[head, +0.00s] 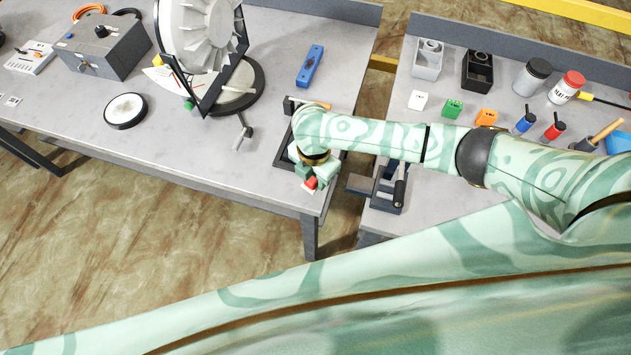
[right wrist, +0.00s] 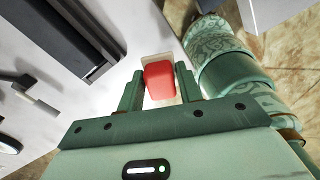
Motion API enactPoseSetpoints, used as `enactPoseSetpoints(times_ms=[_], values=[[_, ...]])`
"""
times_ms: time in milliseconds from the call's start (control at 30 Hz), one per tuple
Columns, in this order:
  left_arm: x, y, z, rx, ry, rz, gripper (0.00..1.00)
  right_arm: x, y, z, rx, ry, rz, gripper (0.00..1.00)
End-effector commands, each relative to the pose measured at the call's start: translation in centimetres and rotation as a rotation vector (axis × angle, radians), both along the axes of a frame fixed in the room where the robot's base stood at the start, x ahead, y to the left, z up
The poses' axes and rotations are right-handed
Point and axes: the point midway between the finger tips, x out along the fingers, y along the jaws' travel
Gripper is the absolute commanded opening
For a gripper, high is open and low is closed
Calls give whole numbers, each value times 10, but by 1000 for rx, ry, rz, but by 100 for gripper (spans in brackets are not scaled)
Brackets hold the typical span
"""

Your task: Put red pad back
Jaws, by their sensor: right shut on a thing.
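The red pad (right wrist: 159,82) is between the two fingers of my right gripper (right wrist: 160,86), with a pale cream piece behind it in the right wrist view. In the head view the red pad (head: 311,183) shows as a small red spot below my right gripper (head: 307,174), at the front right corner of the left table. The gripper is shut on the pad. My right wrist hides part of a dark-edged tray (head: 283,152) right behind it. My left gripper is not in view.
The left table (head: 190,135) holds a lamp with a finned housing (head: 203,40), a round white-topped disc (head: 126,110), a blue bar (head: 310,66) and a grey box (head: 103,45). The right table carries green (head: 453,108) and orange blocks, jars and tools. A gap separates the tables.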

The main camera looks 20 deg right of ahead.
Motion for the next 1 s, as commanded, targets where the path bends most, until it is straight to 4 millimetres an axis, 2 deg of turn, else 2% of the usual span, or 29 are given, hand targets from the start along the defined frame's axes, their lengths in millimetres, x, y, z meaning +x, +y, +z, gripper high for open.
enactPoseSetpoints(times_ms=[233, 633, 667, 700, 733, 1000], values=[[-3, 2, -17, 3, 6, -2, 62, 4, -5, -37, -2, 1, -1, 11], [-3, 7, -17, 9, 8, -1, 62, 4, -5, -42, -1, -1, -1, 11], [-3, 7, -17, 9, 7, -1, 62, 4, -5, -41, -1, -1, -1, 44], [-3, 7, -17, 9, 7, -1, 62, 4, -5, -41, -1, -1, -1, 55], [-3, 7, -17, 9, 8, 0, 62, 4, -5, -41, -1, -1, -1, 57], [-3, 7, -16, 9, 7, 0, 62, 4, -5, -40, -2, -1, 0, 57]])
